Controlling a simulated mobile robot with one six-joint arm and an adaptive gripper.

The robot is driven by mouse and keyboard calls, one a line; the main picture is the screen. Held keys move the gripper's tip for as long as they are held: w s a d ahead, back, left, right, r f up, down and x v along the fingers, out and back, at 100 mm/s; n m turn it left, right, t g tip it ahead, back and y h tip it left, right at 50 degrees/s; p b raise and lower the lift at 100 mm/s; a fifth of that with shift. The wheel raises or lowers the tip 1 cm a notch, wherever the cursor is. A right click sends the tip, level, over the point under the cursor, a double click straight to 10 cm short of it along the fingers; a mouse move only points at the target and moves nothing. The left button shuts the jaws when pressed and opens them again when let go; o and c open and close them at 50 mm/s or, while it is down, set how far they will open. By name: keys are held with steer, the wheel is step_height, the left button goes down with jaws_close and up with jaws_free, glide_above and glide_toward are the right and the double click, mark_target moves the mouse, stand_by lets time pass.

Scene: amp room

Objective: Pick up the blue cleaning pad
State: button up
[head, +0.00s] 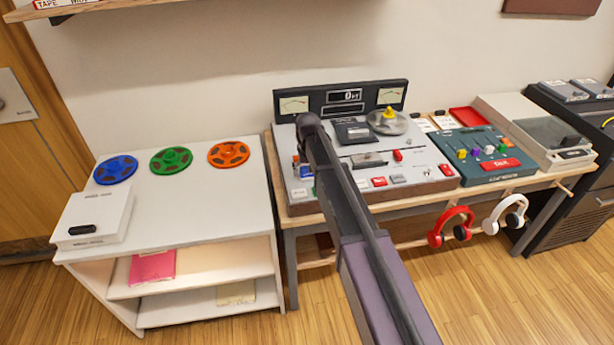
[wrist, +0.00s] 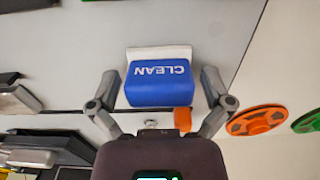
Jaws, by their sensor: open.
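The blue cleaning pad (wrist: 158,88) carries the white word "CLEAN", upside down in the wrist view, and has a white part along its far side. It is at the left end of the grey tape console (head: 431,182); in the head view my arm covers much of that spot. My gripper (wrist: 160,74) is open, with one finger on each side of the pad. Small gaps seem to show between the fingers and the pad, so I cannot tell whether either touches it. My gripper's fingers are hidden in the head view.
A small orange piece (wrist: 183,119) stands close by the pad, near my right finger. The console's upright meter panel (head: 341,98) rises behind. Left is a white shelf unit (head: 200,215) with blue, green and orange reels (head: 229,154). Red headphones (head: 451,226) hang at the bench front.

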stand_by(0.5)
steer(key=c, duration=1)
steer(key=shift+r, duration=0.1)
steer(key=shift+c, duration=0.2)
step_height(320, 180, up, 4)
steer(key=p, duration=0.4)
steer(key=s+d+p, duration=0.1)
steer(key=s+d, duration=0.2)
steer(key=s, duration=1.2)
steer(key=shift+s+r, duration=0.35)
steer(key=shift+r, duration=0.05)
steer(key=o, duration=0.5)
steer(key=c, duration=0.4)
